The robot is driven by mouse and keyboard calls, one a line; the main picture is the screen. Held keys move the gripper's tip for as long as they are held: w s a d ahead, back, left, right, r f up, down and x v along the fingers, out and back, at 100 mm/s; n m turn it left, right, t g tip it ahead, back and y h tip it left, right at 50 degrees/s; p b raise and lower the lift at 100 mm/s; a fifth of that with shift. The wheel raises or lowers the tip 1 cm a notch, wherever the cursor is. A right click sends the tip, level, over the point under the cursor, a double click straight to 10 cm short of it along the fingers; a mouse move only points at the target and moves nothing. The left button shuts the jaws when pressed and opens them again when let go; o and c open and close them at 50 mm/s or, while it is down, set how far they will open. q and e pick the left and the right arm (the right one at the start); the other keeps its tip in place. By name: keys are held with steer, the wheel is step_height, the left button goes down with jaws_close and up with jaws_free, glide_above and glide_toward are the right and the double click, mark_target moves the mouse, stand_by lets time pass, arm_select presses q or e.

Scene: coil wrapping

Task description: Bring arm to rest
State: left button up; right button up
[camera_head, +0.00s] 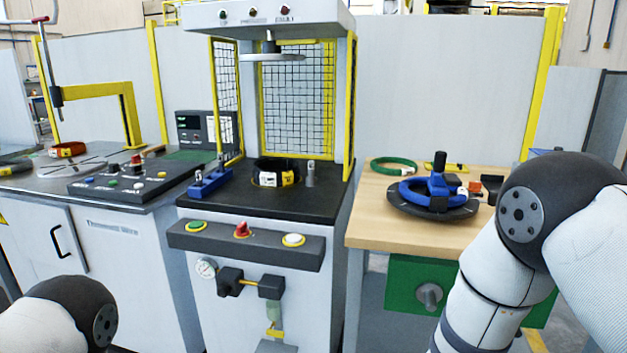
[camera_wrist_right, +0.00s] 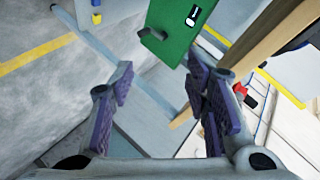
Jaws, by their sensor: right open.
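My right arm (camera_head: 500,270) comes in at the right of the head view, in front of the wooden table, and its gripper is out of that view. In the right wrist view my right gripper (camera_wrist_right: 160,80) is open, its purple-padded fingers apart with nothing between them. It hangs over the floor, with a green panel (camera_wrist_right: 172,28) and a table edge beyond it. My left arm (camera_head: 60,315) shows only as a rounded link at the lower left; its gripper is not in view.
The wooden table (camera_head: 375,228) carries a blue ring (camera_head: 410,193) on a dark turntable and a green ring (camera_head: 377,165). A black coil with a yellow label (camera_head: 266,180) sits in the caged press. A red-orange coil (camera_head: 67,150) lies on the left bench.

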steer(key=s+a+f+n+g+y, duration=0.1)
steer(key=s+f+n+g+y, duration=0.2)
steer(key=s+f+n, duration=0.6)
steer(key=s+a+f+n+g+y, duration=0.25)
steer(key=s+f, duration=0.35)
steer(key=s, duration=0.6)
steer(key=s+a+n+g+y, duration=0.2)
steer(key=s+n+g, duration=0.4)
steer(key=s, duration=1.5)
steer(key=shift+a+n+y, duration=0.25)
steer(key=shift+n+y, duration=0.1)
steer(key=shift+n, duration=0.7)
